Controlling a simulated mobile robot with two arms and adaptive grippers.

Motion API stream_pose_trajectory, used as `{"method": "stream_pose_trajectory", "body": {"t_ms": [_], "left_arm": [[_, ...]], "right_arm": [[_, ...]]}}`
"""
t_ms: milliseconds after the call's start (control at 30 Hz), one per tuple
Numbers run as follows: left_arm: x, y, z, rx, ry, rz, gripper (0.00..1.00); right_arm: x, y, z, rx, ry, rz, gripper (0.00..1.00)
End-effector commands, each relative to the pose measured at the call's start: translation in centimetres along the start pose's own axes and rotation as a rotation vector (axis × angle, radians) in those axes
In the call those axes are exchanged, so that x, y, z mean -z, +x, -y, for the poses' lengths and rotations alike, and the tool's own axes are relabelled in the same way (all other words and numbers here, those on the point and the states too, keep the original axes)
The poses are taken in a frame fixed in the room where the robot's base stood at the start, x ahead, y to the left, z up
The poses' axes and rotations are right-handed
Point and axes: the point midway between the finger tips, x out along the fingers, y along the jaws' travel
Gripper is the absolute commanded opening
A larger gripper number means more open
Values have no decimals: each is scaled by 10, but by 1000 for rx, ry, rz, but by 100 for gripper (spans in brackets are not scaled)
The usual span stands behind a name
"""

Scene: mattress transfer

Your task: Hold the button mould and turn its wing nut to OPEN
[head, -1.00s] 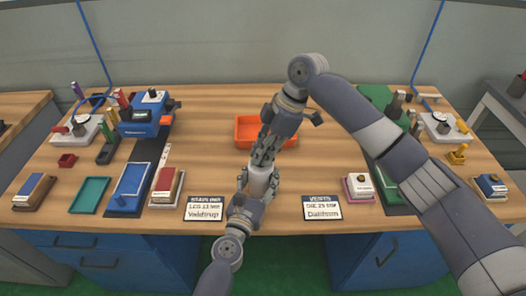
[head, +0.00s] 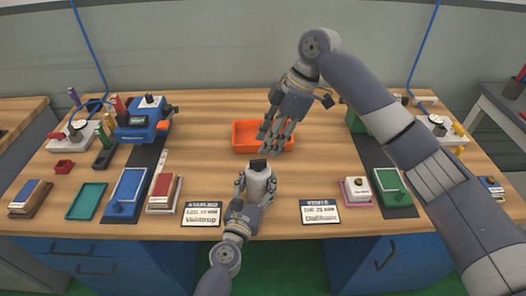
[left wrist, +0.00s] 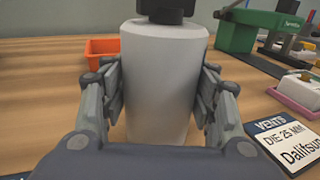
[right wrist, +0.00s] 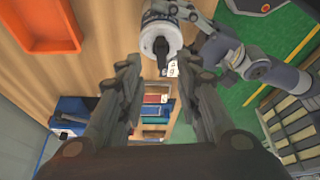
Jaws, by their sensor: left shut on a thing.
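The button mould (head: 259,186) is a pale grey-white cylinder standing upright in my left gripper (head: 256,192), near the table's front middle. In the left wrist view, the fingers close on both sides of the mould (left wrist: 163,85). A black wing nut (head: 258,165) sits on its top; it also shows from above in the right wrist view (right wrist: 162,47). I cannot read any OPEN mark on the mould. My right gripper (head: 273,140) is above and behind the mould, apart from the nut. In the right wrist view, its fingers are spread with nothing between them.
An orange tray (head: 240,150) lies behind the mould.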

Motion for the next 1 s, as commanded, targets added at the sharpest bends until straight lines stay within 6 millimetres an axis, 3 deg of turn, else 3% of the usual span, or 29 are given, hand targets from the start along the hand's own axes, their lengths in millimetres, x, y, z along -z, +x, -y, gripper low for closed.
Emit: {"method": "stream_pose_trajectory", "body": {"t_ms": [100,300,767,800,900,1000], "left_arm": [[-3,1,0,0,0,5,1],[-3,1,0,0,0,5,1],[-3,1,0,0,0,5,1],[-3,1,0,0,0,5,56],[-3,1,0,0,0,4,78],[-2,0,0,0,0,3,78]], "right_arm": [[0,-26,-1,-2,1,-1,32],[-1,-52,-1,-1,3,1,32],[-1,-58,-1,0,2,0,32],[-1,-58,-1,0,2,0,32],[-1,-58,-1,0,2,0,32],[-1,-58,-1,0,2,0,32]]}}
